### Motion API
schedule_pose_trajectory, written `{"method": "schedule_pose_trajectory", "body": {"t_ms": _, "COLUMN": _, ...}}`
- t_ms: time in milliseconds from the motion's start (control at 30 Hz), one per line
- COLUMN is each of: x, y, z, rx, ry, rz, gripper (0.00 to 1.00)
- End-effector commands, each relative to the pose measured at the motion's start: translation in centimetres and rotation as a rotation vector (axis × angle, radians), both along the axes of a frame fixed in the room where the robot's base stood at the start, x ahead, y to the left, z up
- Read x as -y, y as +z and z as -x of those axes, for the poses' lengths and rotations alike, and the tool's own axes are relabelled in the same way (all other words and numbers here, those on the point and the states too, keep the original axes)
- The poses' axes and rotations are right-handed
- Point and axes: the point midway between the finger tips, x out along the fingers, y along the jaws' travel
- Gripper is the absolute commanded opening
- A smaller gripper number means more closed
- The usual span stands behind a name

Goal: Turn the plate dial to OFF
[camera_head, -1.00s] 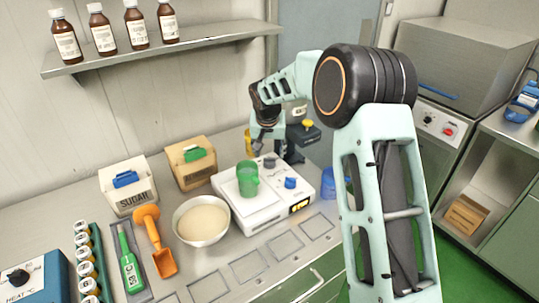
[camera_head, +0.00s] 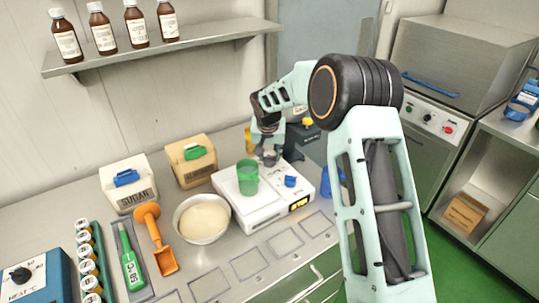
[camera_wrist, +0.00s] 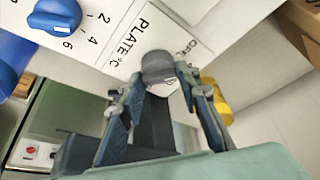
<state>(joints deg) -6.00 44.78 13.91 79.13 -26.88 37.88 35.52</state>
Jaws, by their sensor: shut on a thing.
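The hot-plate unit (camera_head: 232,212) is a white box on the bench with a green beaker (camera_head: 247,178) on top. Its grey plate dial (camera_wrist: 158,66) sits beside the printed words PLATE °C and OFF in the wrist view. My gripper (camera_wrist: 157,82) is shut on this dial, with one finger on each side. In the head view my gripper (camera_head: 268,157) is at the unit's back right, mostly hiding the dial. The dial's pointer mark cannot be made out. A blue dial (camera_wrist: 55,16) with numbers is on the same unit, apart from my gripper.
A bowl of pale powder (camera_head: 203,218) stands left of the unit. A blue cup (camera_head: 326,183) is close on its right, partly behind my arm. A yellow object (camera_wrist: 218,100) lies beyond my fingers. Sugar (camera_head: 128,186) and brown boxes stand behind.

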Motion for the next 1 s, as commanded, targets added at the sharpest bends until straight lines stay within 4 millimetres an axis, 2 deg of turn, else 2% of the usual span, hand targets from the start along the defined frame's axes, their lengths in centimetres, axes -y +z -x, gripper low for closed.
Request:
{"method": "schedule_pose_trajectory", "body": {"t_ms": 167, "x": 0.08, "y": 0.0, "z": 0.0, "rx": -0.001, "ry": 0.02, "rz": -0.001, "gripper": 0.06}}
{"method": "schedule_pose_trajectory", "body": {"t_ms": 600, "x": 0.19, "y": 0.01, "z": 0.02, "rx": -0.001, "ry": 0.249, "rz": -0.001, "gripper": 0.06}}
{"method": "schedule_pose_trajectory", "body": {"t_ms": 967, "x": 0.18, "y": 0.0, "z": 0.01, "rx": 0.0, "ry": 0.266, "rz": 0.001, "gripper": 0.06}}
{"method": "schedule_pose_trajectory", "body": {"t_ms": 1000, "x": 0.17, "y": 0.01, "z": 0.01, "rx": 0.0, "ry": 0.266, "rz": 0.001, "gripper": 0.34}}
